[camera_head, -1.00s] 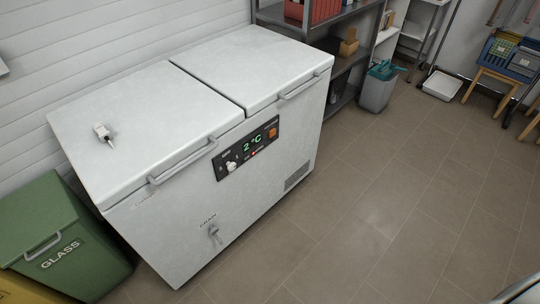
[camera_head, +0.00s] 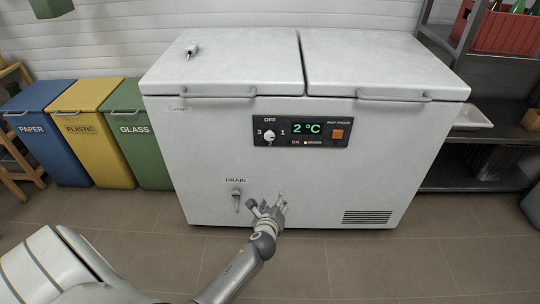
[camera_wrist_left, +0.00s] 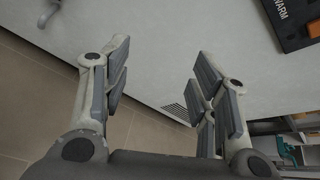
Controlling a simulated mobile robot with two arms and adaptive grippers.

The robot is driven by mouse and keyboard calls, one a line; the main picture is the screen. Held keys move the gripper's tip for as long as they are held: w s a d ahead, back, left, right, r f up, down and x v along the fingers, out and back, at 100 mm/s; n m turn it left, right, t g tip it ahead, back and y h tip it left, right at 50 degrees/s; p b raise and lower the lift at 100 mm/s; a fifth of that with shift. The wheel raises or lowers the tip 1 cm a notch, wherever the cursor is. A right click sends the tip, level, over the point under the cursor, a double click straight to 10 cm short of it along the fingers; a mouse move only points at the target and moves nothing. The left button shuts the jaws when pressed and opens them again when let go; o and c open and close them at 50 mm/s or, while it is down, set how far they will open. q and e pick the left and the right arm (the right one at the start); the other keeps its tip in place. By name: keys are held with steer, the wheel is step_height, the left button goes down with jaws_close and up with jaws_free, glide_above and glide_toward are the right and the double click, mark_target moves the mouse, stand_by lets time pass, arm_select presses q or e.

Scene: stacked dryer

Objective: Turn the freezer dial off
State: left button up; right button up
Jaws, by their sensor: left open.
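The white chest freezer (camera_head: 330,178) stands against the wall, facing me in the head view. Its dark control panel (camera_head: 330,121) carries a white dial (camera_head: 269,138) at the left, with OFF above it, 3 to its left and 1 to its right. The display reads 2 °C. My left gripper (camera_head: 270,206) is open and empty in front of the freezer's lower front, well below the dial and right of the drain valve (camera_head: 237,199). In the left wrist view the open fingers (camera_wrist_left: 160,75) face the freezer front, and a panel corner (camera_wrist_left: 293,22) shows top right. My right gripper is not in view.
Blue, yellow and green bins (camera_head: 136,150) stand left of the freezer. Two lid handles (camera_head: 394,96) stick out along its top front edge. A dark shelf (camera_head: 490,145) is at the right. The tiled floor in front is clear.

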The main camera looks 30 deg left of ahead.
arm_select(q)
steer(key=w+a+r+m+t+y+b, duration=0.2)
steer(key=w+a+r+m+b, duration=0.1)
steer(key=r, duration=0.4)
steer(key=m+t+y+b, duration=0.1)
steer(key=m+y+b, duration=0.1)
glide_toward(269, 138)
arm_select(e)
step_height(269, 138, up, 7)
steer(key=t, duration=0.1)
arm_select(q)
steer(key=b+x, duration=0.1)
steer(key=x, duration=0.3)
steer(key=shift+w+a, duration=0.15)
steer(key=shift+w, duration=0.2)
steer(key=b+x, duration=0.1)
steer(key=x, duration=0.2)
steer(key=shift+w+a, duration=0.2)
steer(key=shift+w, duration=0.1)
steer(key=shift+w+a, duration=0.25)
steer(key=shift+w, duration=0.1)
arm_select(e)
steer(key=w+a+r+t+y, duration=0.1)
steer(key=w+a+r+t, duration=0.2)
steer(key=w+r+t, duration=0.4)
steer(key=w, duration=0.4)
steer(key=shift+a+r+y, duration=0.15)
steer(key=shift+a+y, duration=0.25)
arm_select(q)
steer(key=c, duration=1)
